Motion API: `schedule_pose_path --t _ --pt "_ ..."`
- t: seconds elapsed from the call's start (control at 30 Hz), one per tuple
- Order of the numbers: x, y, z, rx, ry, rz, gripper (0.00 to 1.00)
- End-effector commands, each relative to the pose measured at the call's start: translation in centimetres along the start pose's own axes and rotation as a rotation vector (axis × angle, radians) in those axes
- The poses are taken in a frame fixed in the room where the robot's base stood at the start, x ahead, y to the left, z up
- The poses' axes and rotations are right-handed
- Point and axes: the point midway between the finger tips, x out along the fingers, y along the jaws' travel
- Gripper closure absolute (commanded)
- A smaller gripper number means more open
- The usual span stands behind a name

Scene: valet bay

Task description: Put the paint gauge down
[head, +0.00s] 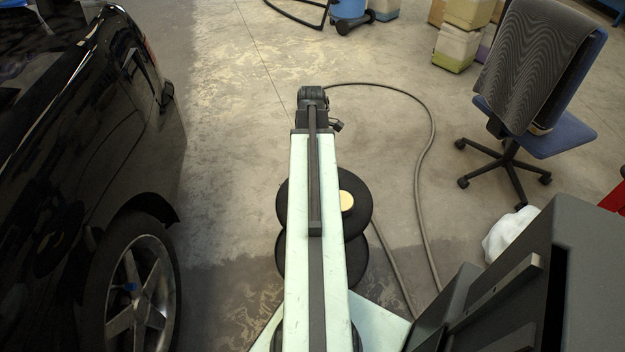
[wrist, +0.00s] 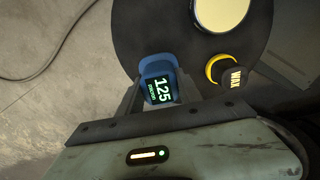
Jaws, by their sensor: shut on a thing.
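In the head view, the round black top (head: 360,220) shows partly behind my arm, with a second round black shape (head: 357,262) nearer. The gauge and my gripper are hidden there.
A black and yellow wax container (wrist: 232,76) and a cream disc (wrist: 220,12) are on the top, right of the gauge. A black car (head: 60,190) stands left. A cable (head: 432,150) loops over the floor. An office chair (head: 535,140) stands right.

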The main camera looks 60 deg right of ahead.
Motion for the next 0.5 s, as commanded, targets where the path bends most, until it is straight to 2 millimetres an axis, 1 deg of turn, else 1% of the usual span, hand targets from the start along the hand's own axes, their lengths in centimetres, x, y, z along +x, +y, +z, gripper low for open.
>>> schedule_pose_path --t 0.03,0.13,0.2,0.4,0.5 --pt "1.1 0.0 0.0 0.0 0.0 0.0 1.0" --pt "0.8 0.0 0.0 0.001 0.0 0.0 1.0" --pt "1.3 0.0 0.0 0.001 0.001 0.0 1.0" --pt "4.6 0.0 0.0 0.001 0.001 0.0 1.0" --pt "4.7 0.0 0.0 0.001 0.001 0.0 1.0"
